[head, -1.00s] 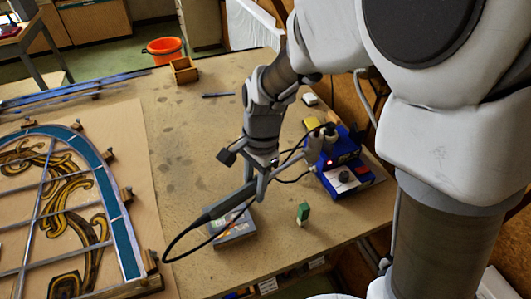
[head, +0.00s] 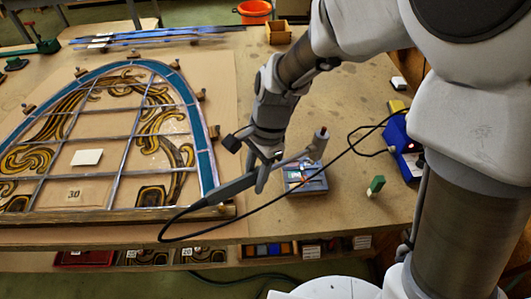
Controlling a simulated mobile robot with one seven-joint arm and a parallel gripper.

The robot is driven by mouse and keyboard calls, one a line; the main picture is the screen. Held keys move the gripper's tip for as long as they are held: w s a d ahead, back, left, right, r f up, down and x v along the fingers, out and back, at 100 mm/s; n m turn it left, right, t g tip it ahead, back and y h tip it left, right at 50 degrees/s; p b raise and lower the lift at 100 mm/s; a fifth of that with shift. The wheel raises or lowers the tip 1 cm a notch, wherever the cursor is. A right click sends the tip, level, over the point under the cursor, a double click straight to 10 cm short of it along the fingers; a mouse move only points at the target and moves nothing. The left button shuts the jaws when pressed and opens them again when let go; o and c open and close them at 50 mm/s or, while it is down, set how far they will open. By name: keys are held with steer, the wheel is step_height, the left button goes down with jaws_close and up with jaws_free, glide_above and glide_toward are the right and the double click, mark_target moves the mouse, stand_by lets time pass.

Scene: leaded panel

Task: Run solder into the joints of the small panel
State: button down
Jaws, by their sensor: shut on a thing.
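My gripper (head: 262,175) is shut on a dark-handled soldering iron (head: 232,188), held aslant above the bench. The handle's lower left end is over the lower right corner of a large arched leaded panel (head: 122,137). A black cord loops from that end back to the right. No solder can be made out.
A blue soldering station (head: 402,145) stands at the right, near my arm. A small green-topped object (head: 376,185) stands near the front edge. A wooden box (head: 278,33) and lead strips (head: 150,37) lie at the back. The bench (head: 345,100) behind the small piece is mostly clear.

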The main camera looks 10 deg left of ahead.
steer(key=shift+s+a, duration=0.3)
steer(key=shift+a, duration=0.15)
steer(key=shift+f, duration=0.2)
steer(key=b+x, duration=0.3)
steer(key=w+b+x, duration=0.1)
steer(key=b+x, duration=0.1)
steer(key=shift+d+f, duration=0.3)
steer(key=shift+d, duration=0.1)
steer(key=shift+s+f, duration=0.1)
steer(key=shift+f, duration=0.5)
stand_by(2.3)
stand_by(0.7)
